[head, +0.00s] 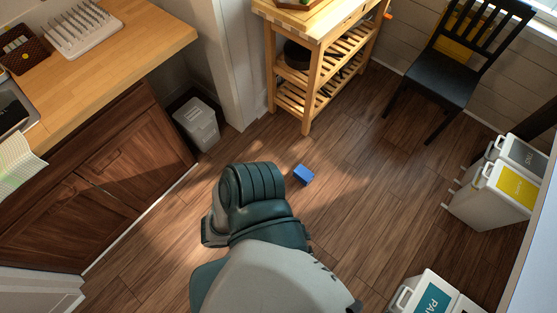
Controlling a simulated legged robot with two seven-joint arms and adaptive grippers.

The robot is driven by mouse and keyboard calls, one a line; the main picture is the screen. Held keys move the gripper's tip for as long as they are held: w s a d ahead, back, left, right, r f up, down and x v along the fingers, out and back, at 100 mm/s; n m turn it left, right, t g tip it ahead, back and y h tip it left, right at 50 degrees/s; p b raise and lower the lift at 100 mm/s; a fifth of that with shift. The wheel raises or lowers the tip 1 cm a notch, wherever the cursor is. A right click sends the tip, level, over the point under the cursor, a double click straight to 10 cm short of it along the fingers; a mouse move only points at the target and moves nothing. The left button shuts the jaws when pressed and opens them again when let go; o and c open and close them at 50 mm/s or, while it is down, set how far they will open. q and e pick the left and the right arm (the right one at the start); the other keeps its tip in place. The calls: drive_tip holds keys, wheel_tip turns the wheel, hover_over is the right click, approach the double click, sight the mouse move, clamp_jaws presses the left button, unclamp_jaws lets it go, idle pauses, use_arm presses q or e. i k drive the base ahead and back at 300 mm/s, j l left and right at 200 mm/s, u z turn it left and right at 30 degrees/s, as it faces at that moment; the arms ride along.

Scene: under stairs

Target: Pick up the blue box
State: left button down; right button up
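The blue box (303,175) lies on the wooden floor near the middle of the head view. It is small and stands clear of the furniture. A dark green and grey part of my own body fills the bottom centre, just left of and below the box, with a floor gap between them in the picture. I cannot make out a fingertip of either gripper. Nothing is seen touching the box.
A wooden kitchen trolley (312,75) stands behind the box and a black chair (447,75) at the back right. A white bin (197,123) stands by the cabinet (110,175) at left. Recycling bins (492,194) stand at right. Floor around the box (365,170) is free.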

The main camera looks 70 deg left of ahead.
sight(302, 174)
drive_tip(key=u, duration=2.5)
drive_tip(key=i+l, duration=0.05)
